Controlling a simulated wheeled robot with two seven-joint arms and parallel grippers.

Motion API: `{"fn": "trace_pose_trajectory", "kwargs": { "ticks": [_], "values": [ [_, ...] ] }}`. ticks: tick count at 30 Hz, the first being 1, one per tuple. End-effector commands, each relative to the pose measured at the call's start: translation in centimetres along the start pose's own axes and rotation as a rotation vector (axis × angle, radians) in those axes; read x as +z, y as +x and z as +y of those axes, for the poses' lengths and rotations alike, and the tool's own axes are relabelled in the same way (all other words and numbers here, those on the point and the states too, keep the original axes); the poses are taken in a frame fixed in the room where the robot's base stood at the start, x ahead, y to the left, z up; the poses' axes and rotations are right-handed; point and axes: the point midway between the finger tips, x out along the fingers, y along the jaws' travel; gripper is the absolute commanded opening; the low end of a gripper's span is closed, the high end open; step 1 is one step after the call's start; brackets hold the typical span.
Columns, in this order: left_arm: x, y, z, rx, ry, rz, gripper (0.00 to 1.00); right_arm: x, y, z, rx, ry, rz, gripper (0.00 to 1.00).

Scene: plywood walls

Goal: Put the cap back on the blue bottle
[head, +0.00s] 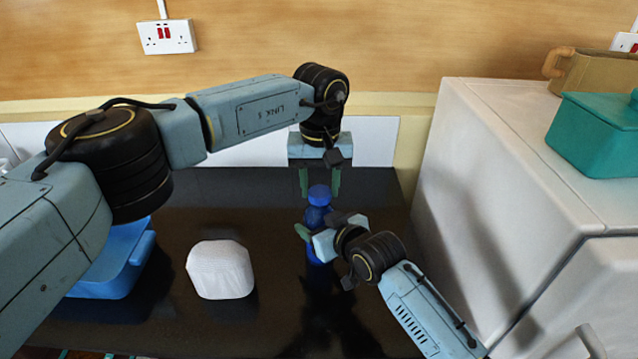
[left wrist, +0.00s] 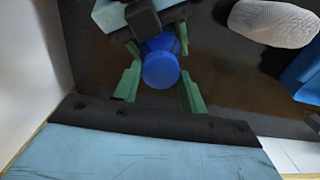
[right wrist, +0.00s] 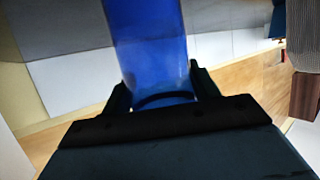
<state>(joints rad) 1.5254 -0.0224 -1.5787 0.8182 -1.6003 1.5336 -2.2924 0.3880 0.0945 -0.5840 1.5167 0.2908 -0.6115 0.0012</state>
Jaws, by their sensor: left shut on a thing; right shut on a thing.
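The blue bottle (head: 314,216) stands upright over the dark counter, and its body fills the middle of the right wrist view (right wrist: 150,45). My right gripper (head: 307,236) is shut on the bottle's body from the side. The blue cap (head: 319,194) is at the bottle's top, and it also shows as a round disc in the left wrist view (left wrist: 160,70). My left gripper (head: 319,190) points down from above with its green fingers on either side of the cap, shut on it. Whether the cap is seated or just above the neck, I cannot tell.
A white rounded object (head: 220,269) and a blue container (head: 118,270) stand left on the dark counter (head: 250,195). A white cabinet (head: 500,170) bounds the right, with a teal pot (head: 600,135) and a brown mug (head: 595,72) on top. Free counter lies behind the white object.

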Motion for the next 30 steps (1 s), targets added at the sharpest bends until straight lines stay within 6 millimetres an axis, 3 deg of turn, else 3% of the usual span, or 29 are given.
{"fn": "trace_pose_trajectory", "kwargs": {
  "ticks": [6,10,15,23,24,28,30],
  "values": [
    [0.08,-0.01,0.18,0.001,0.408,-0.001,0.21,0.06,0.01,0.01,0.0,0.001,-0.002,0.0],
    [0.11,0.0,0.23,0.001,0.581,-0.001,0.21,0.06,0.01,0.01,0.0,0.001,-0.002,0.0],
    [0.13,0.01,0.26,0.002,0.675,-0.001,0.21,0.06,0.01,0.02,0.0,0.001,-0.002,0.0],
    [0.14,0.01,0.26,0.002,0.677,-0.001,0.21,0.07,0.01,0.03,0.0,0.001,-0.002,0.0],
    [0.14,0.01,0.26,0.002,0.677,-0.001,0.45,0.07,0.01,0.03,0.0,0.001,-0.002,0.0],
    [0.12,0.01,0.25,0.001,0.676,-0.001,0.62,0.07,0.01,0.03,0.0,0.001,-0.002,0.0],
    [0.11,0.01,0.24,0.001,0.675,-0.001,0.63,0.07,0.01,0.03,0.0,0.001,-0.002,0.0]
  ]
}}
